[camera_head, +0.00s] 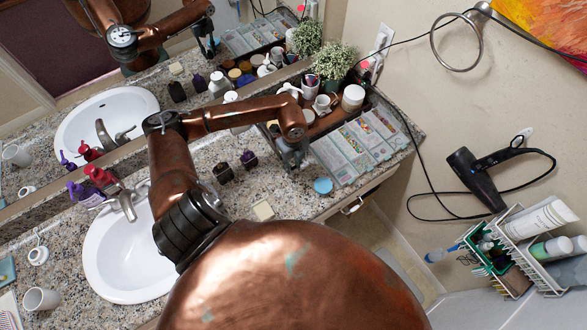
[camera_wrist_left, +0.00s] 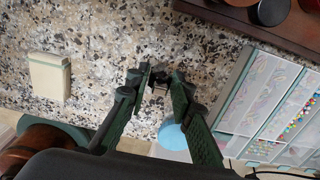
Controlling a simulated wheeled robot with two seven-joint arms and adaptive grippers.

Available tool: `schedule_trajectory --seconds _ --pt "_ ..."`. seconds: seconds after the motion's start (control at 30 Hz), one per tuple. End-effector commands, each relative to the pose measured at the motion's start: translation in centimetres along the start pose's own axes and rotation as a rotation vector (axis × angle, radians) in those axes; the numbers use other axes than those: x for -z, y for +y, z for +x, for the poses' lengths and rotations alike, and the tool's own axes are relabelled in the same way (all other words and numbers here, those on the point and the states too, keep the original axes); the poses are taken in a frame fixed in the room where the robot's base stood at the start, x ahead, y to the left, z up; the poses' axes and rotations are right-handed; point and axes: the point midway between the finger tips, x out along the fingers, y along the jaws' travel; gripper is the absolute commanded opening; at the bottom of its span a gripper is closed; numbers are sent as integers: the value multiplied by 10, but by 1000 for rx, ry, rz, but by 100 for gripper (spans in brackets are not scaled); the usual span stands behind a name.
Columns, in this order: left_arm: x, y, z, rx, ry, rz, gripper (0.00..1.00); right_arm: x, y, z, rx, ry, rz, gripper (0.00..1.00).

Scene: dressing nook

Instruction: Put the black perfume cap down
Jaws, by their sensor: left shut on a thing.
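My left gripper (camera_head: 293,163) hangs over the counter beside the clear organizer case. In the left wrist view its two fingers (camera_wrist_left: 161,80) are closed on a small black perfume cap (camera_wrist_left: 159,87), which shows between the fingertips over the speckled stone. In the head view the cap is too small and hidden by the gripper to make out. Two dark perfume bottles, one (camera_head: 222,173) and another (camera_head: 249,159), stand on the counter left of the gripper. My right gripper is in neither view.
The organizer case (camera_head: 338,165) lies close right of the gripper, with a light blue disc (camera_head: 323,186) near its corner. A cream block (camera_head: 263,210) lies nearer the counter edge. The sink (camera_head: 125,255) is left. Bare counter lies between block and gripper.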

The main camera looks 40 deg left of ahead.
Motion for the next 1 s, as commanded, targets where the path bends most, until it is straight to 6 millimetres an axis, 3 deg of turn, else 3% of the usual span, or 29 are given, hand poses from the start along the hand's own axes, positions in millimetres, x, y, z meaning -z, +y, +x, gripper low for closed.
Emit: schedule_trajectory --seconds 0.17,0.4,0.77,0.8,1.0 --pt "-6 -4 9 0 1 -2 9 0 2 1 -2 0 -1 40" --pt "-5 -5 38 0 1 -1 9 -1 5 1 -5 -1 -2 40" --pt "-6 -4 43 0 0 0 9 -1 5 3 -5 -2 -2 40" --pt "-6 -4 42 0 0 0 24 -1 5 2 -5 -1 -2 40" --pt "-6 -4 41 0 0 0 38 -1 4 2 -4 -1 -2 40"
